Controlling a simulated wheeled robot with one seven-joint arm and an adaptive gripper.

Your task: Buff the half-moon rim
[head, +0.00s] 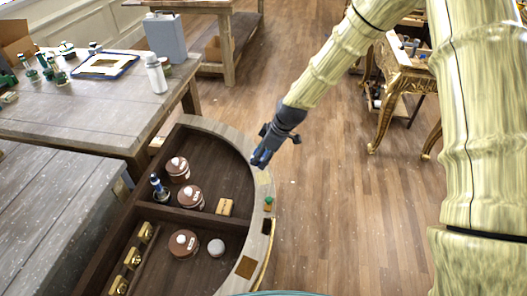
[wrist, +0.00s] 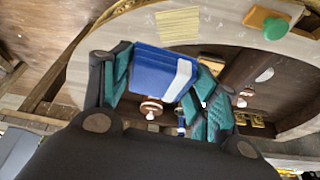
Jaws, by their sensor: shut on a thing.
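The half-moon rim (head: 228,136) is a pale wooden curved band around a dark compartmented case; its curve also crosses the wrist view (wrist: 115,45). My gripper (head: 263,153) is over the rim's curved edge, near its upper right part. In the wrist view its teal-padded fingers (wrist: 160,80) are shut on a blue block (wrist: 150,66) with a pale stripe. I cannot tell whether the block touches the rim. A pale yellowish patch (wrist: 178,25) lies on the rim just beyond the block.
A small wooden block with a green knob (head: 268,203) sits on the rim below my gripper. A dark patch (head: 267,226) and a brown patch (head: 245,267) lie further along. Round lidded pots (head: 189,197) stand inside the case. A workbench (head: 90,110) is at left; open floor is at right.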

